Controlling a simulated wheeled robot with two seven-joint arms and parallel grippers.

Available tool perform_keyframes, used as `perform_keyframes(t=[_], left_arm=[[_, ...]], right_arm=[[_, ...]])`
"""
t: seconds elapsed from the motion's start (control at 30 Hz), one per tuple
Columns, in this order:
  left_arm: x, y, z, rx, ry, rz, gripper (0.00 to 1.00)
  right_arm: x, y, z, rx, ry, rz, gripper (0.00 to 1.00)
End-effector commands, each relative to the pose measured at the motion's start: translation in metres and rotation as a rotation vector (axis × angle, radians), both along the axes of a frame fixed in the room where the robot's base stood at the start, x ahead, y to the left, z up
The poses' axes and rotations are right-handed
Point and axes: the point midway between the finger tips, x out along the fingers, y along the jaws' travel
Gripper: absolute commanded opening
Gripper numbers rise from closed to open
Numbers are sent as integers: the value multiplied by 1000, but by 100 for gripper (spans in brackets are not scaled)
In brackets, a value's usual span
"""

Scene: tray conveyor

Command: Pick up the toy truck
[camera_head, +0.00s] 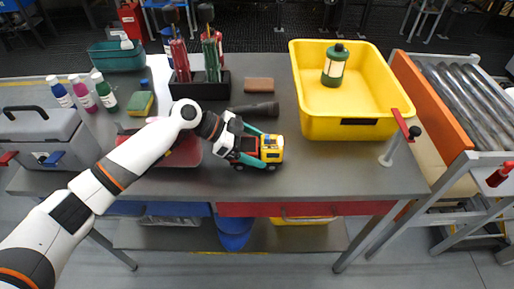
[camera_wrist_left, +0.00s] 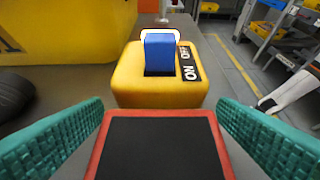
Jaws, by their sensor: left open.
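The toy truck (camera_head: 270,148) stands on the grey table just in front of the black flashlight, with a yellow cab and a red-edged black bed. In the left wrist view the truck (camera_wrist_left: 160,88) shows its yellow part with a blue ON/OFF switch, and the bed nearer to me. My left gripper (camera_head: 251,145) is at the truck, over its bed end. Its teal fingers are open, one on each side of the bed, with small gaps seen in the wrist view. Part of the truck is hidden by the gripper in the head view. My right gripper is not in view.
A yellow bin (camera_head: 312,118) with a green canister (camera_head: 335,66) stands to the right. The black flashlight (camera_head: 254,110) and a brown block (camera_head: 259,85) lie behind the truck. A red tray (camera_head: 182,155) is left, partly under my arm. The table right of the truck is clear.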

Motion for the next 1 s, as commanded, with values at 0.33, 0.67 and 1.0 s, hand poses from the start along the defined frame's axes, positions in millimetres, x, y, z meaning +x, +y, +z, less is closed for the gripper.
perform_keyframes(t=[0.33,0.67,1.0], left_arm=[[0,-3,-2,0,0,0,69],[0,-3,-2,-1,0,0,29],[1,-3,23,-3,-7,-1,29]], right_arm=[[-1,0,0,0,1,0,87],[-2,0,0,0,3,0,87],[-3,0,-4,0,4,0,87]])
